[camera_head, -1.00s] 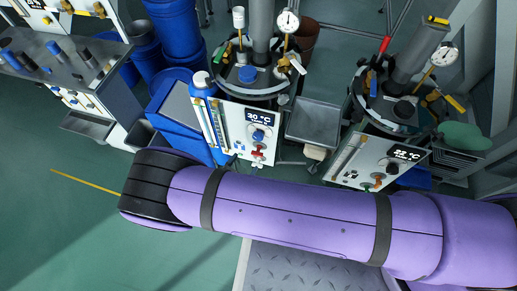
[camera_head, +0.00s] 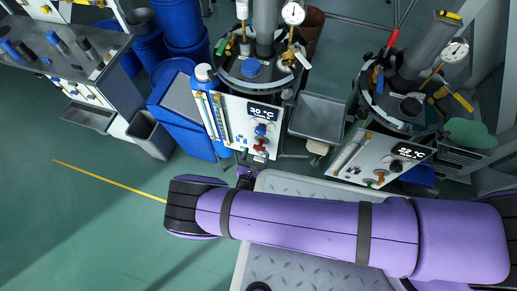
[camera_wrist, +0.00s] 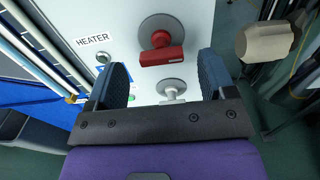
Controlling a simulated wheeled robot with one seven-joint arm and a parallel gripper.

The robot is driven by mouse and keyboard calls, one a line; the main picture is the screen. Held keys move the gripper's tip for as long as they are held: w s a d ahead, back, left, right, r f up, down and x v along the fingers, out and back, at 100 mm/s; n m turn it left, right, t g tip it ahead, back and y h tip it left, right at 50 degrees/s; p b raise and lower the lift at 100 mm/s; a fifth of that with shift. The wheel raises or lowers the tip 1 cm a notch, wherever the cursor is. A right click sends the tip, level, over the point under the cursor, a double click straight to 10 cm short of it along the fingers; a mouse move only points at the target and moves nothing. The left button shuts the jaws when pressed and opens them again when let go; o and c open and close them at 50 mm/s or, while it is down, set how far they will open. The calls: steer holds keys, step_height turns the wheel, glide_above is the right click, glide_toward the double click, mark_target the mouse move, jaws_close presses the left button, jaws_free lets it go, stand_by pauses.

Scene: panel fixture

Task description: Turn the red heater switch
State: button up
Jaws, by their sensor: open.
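The red heater switch (camera_wrist: 162,55) is a red bar handle on a round grey plate. It sits on the white panel (camera_wrist: 190,18) below and right of the "HEATER" label (camera_wrist: 93,39) in the wrist view, with its bar lying roughly level. In the head view the switch is a small red spot (camera_head: 260,148) low on the panel with the 30 °C display. My gripper (camera_wrist: 164,70) is open, its two dark blue fingers apart on either side of the switch's lower area. Nothing is between them in grip. I cannot tell whether the fingertips touch the panel.
A grey-white knob (camera_wrist: 171,88) sits just below the switch, between the fingers. A small metal fitting (camera_wrist: 103,58) is by the label. A second unit with a 22 °C display (camera_head: 408,152) stands to the right. A grey bin (camera_head: 318,117) stands between the units.

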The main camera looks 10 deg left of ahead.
mark_target(260, 145)
steer(key=shift+w+d, duration=0.1)
steer(key=shift+w, duration=1.35)
steer(key=c, duration=0.9)
steer(key=shift+c, duration=0.2)
